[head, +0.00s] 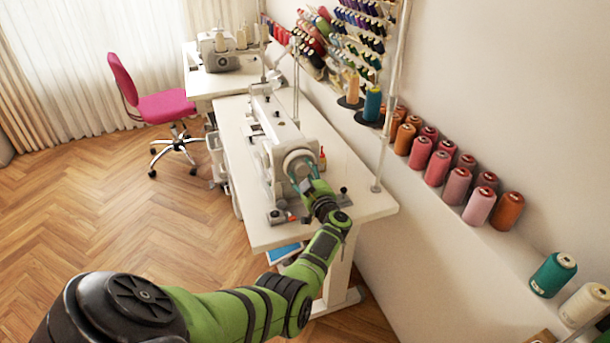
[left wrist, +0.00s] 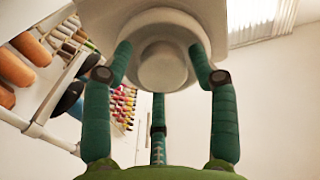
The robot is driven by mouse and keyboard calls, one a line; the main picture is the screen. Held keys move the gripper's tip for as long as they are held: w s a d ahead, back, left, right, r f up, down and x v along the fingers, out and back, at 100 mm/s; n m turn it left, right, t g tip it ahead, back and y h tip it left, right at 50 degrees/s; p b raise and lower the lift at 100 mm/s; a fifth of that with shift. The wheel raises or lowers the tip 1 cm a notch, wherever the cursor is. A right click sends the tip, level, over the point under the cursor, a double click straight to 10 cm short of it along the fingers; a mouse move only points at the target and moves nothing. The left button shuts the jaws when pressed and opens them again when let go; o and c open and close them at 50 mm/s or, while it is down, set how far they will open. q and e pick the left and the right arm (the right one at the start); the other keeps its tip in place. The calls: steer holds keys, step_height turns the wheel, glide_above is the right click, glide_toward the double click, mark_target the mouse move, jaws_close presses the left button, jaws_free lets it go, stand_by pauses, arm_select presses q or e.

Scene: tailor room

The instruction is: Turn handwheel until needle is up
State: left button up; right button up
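The white sewing machine (head: 278,140) stands on a white table, its handwheel (head: 299,160) at the end towards me. The handwheel also fills the upper middle of the left wrist view (left wrist: 163,55), with a round hub in front. My left gripper (head: 302,174) is at the handwheel. Its green fingers are spread, one on each side of the wheel and a third below the hub, as the left wrist view (left wrist: 160,65) shows. I cannot tell whether the fingertips touch the rim. The needle is not discernible. My right gripper is not in view.
The white table (head: 362,200) has small items near its front corner. A thread stand pole (head: 390,100) rises at the right. Several thread cones (head: 438,168) line the wall ledge. A pink chair (head: 160,103) and another machine (head: 218,50) stand behind. Floor at left is clear.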

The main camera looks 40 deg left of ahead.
arm_select(q)
steer(key=c, duration=0.4)
steer(key=shift+c, duration=0.3)
steer(key=shift+f, duration=0.1)
steer(key=shift+n, duration=0.3)
